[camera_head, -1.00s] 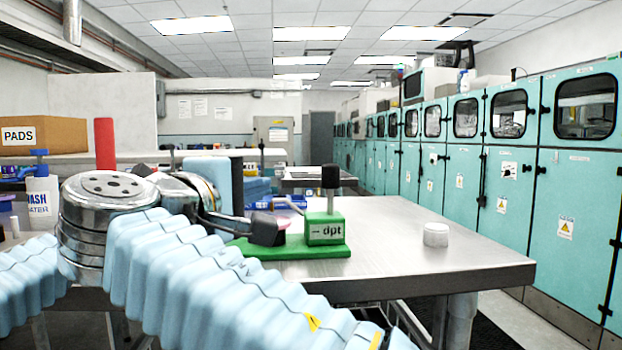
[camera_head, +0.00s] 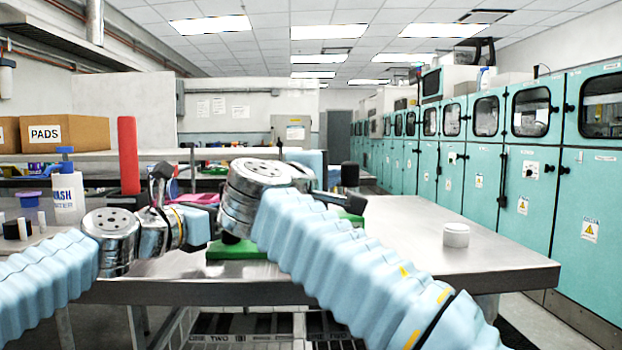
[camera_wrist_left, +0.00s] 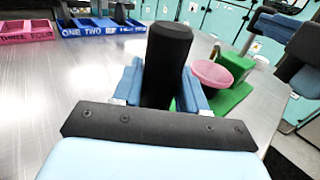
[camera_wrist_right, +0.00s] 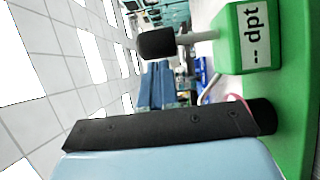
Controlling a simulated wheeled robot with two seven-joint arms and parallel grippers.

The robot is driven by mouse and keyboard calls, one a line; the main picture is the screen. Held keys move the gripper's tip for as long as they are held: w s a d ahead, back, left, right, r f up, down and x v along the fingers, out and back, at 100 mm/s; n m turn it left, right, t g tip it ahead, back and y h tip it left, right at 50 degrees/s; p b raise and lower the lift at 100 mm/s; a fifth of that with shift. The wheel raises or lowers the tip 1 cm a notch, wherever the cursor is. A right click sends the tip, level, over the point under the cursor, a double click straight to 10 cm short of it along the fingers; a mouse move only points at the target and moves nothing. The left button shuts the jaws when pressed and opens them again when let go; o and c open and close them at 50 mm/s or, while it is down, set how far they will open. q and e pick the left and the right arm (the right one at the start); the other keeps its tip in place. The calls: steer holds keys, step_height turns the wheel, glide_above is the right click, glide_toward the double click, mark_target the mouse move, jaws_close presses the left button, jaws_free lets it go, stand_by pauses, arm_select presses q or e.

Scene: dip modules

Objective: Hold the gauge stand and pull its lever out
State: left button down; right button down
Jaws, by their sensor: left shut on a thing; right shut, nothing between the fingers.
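The gauge stand has a green base (camera_head: 238,247), also in the right wrist view (camera_wrist_right: 293,125), and a green block labelled "dpt" (camera_wrist_right: 250,38). Its lever has a grey rod and a black knob (camera_wrist_right: 158,42); the knob also shows in the head view (camera_head: 350,175). A pink disc (camera_wrist_left: 212,74) is beside a thick black post (camera_wrist_left: 168,55). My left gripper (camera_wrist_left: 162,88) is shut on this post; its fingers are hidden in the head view. My right gripper (camera_wrist_right: 156,75) is shut and empty, close beside the knob. My right wrist hides much of the stand in the head view.
Blue bins (camera_wrist_left: 95,27) and a pink bin (camera_wrist_left: 25,32) lie behind. A red cylinder (camera_head: 128,155) and a wash bottle (camera_head: 67,195) stand left.

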steer(key=shift+d, duration=0.3)
steer(key=shift+d+r+m+g+y, duration=0.25)
steer(key=shift+d+m+g+y, duration=0.1)
steer(key=shift+d+m, duration=0.45)
steer(key=shift+d+r+m+g+y, duration=0.25)
steer(key=shift+d+m+g+y, duration=0.1)
steer(key=shift+d+m, duration=0.45)
steer(key=shift+d+f+m+g+y, duration=0.1)
steer(key=shift+d+m+g+y, duration=0.6)
steer(key=shift+d+m+y, duration=0.7)
steer(key=shift+h, duration=0.3)
glide_toward(352, 171)
steer(key=s, duration=0.2)
steer(key=s+d, duration=0.1)
steer(key=shift+s+d+r, duration=0.1)
steer(key=shift+s+r, duration=0.05)
steer(key=shift+r, duration=0.2)
arm_select(q)
steer(key=c, duration=0.6)
jaws_free()
